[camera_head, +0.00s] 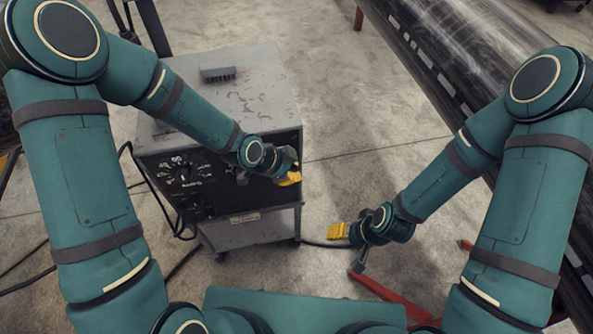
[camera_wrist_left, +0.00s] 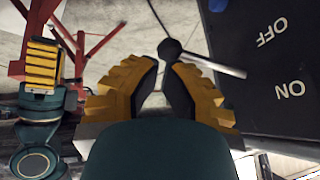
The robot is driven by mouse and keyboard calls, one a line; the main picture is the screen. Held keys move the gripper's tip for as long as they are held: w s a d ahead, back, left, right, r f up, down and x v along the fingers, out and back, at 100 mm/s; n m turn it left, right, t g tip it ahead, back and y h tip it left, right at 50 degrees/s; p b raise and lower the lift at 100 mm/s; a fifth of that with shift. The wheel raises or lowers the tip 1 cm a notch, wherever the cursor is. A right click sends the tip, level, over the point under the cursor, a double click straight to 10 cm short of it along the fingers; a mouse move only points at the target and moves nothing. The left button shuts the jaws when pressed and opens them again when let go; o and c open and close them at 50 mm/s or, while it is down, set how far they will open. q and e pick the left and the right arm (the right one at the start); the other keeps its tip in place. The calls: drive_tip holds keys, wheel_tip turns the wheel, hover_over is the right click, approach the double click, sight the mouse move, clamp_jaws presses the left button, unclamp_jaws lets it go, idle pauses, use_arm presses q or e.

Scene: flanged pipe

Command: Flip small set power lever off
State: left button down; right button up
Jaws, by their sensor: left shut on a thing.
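The small power set (camera_head: 215,135) is a grey box with a black front panel and a white-marked dial. My left gripper (camera_head: 291,177) is at the right end of that panel and hides the lever in the head view. In the left wrist view, the lever (camera_wrist_left: 215,66) is a thin metal rod with a black ball knob (camera_wrist_left: 170,48), reaching out from the dark panel marked OFF and ON. The left gripper (camera_wrist_left: 164,75) is shut on the lever at its knob end. My right gripper (camera_head: 338,231) hangs low right of the set, apart from it; its jaw opening is unclear.
A dark brush (camera_head: 218,73) lies on top of the set. Black cables (camera_head: 155,185) run along its left side. A large shiny pipe (camera_head: 465,45) crosses the upper right. Red stand legs (camera_head: 390,296) are on the floor near my right gripper. Concrete floor is clear between set and pipe.

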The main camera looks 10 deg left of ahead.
use_arm(q)
drive_tip(key=shift+a+f, duration=0.25)
use_arm(e)
drive_tip(key=shift+w+a+f, duration=0.1)
drive_tip(key=shift+a+f, duration=0.05)
drive_tip(key=shift+f, duration=0.15)
use_arm(q)
drive_tip(key=shift+r, duration=0.2)
use_arm(e)
drive_tip(key=shift+r, duration=0.1)
